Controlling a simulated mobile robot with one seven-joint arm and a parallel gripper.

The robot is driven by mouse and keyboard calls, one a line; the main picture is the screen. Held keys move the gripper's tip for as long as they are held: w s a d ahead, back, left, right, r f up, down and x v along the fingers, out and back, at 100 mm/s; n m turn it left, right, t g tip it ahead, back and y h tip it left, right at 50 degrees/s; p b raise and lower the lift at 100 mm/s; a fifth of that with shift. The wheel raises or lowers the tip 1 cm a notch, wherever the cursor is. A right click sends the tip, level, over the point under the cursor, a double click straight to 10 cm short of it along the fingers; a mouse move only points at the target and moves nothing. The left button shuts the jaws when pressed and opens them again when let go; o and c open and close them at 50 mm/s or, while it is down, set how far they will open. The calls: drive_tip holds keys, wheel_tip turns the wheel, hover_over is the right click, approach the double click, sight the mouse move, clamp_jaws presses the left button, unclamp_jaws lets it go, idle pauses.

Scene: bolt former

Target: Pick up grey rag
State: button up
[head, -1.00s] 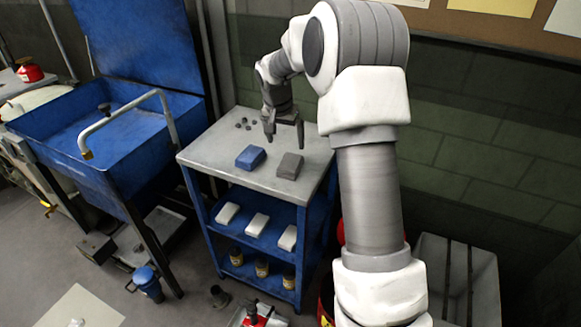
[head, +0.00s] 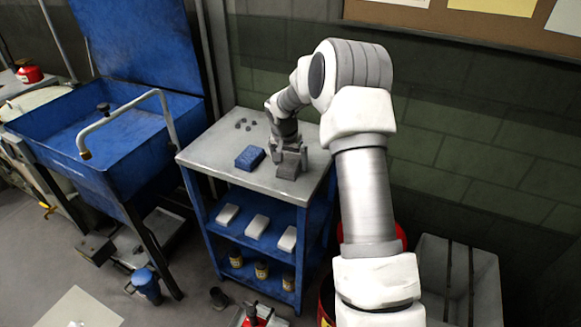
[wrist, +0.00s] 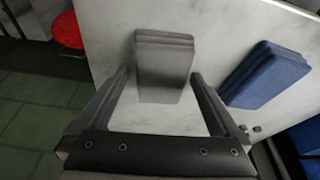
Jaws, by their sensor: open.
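The grey rag (head: 289,171) is a folded stack on the light grey top of the blue cart (head: 215,158). In the wrist view the grey rag (wrist: 164,62) lies ahead of my gripper (wrist: 162,82), roughly centred between the two fingers. My gripper (head: 291,158) is open and points down at the rag in the head view, with its fingers at or just above it. I cannot tell whether the fingers touch it. Part of the rag is hidden behind the fingers in the head view.
A folded blue rag (head: 250,158) lies left of the grey one; it also shows in the wrist view (wrist: 265,74). Several small dark pieces (head: 244,124) sit at the cart top's back. White folded cloths (head: 257,226) lie on the shelf below. A blue sink (head: 60,140) stands left.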

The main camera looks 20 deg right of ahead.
sight(294, 161)
drive_tip(key=shift+c, duration=0.2)
drive_tip(key=c, duration=1.1)
drive_tip(key=shift+r, duration=0.1)
drive_tip(key=shift+c, duration=0.2)
drive_tip(key=shift+r, duration=0.5)
drive_tip(key=r, duration=0.3)
drive_tip(key=shift+s+d+r, duration=0.3)
drive_tip(key=s+d+r+p, duration=0.1)
drive_tip(key=s+d+r, duration=0.5)
drive_tip(key=s, duration=0.2)
drive_tip(key=shift+s+d+r, duration=0.15)
drive_tip(key=shift+s+d, duration=0.15)
drive_tip(key=shift+d, duration=0.05)
